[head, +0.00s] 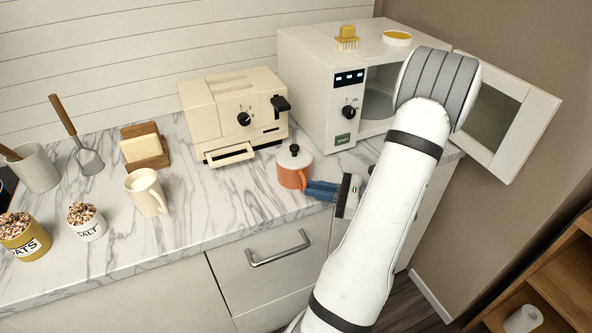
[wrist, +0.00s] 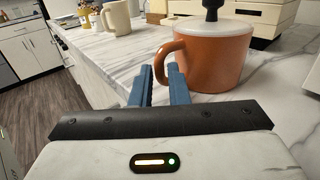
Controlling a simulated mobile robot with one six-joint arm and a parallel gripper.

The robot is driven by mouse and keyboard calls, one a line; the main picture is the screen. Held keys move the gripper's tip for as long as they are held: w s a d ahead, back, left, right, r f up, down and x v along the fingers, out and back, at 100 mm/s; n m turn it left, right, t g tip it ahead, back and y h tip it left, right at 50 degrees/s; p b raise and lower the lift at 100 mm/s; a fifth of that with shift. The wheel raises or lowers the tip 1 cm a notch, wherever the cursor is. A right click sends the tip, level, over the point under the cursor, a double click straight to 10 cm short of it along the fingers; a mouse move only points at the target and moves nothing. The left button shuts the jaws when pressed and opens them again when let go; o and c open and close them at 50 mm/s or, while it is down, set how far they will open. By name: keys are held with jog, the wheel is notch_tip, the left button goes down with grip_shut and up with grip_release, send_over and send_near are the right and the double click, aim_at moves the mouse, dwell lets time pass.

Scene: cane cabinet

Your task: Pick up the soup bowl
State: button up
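The soup bowl (head: 292,174) is an orange pot-like bowl with a pale lid, a black knob and a side handle. It stands upright on the marble counter, in front of the toaster oven, and fills the right part of the wrist view (wrist: 212,62). My gripper (head: 309,191) reaches it from the right in the head view. Its blue fingers, also in the wrist view (wrist: 161,70), lie on either side of the bowl's handle, with only a narrow gap between them. They look shut on the handle; the exact contact is partly hidden.
A cream toaster oven (head: 232,107) stands behind the bowl. A microwave (head: 315,82) with its door (head: 507,120) open is at the right. A cream mug (head: 146,192), butter dish (head: 144,150) and jars (head: 86,222) are to the left. The counter (head: 215,215) around the bowl's left is clear.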

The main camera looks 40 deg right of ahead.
aim_at(305, 183)
jog(key=x, duration=0.3)
jog(key=shift+w, duration=0.1)
jog(key=shift+c, duration=0.2)
grip_shut()
jog(key=shift+r, duration=0.25)
dwell(1.2)
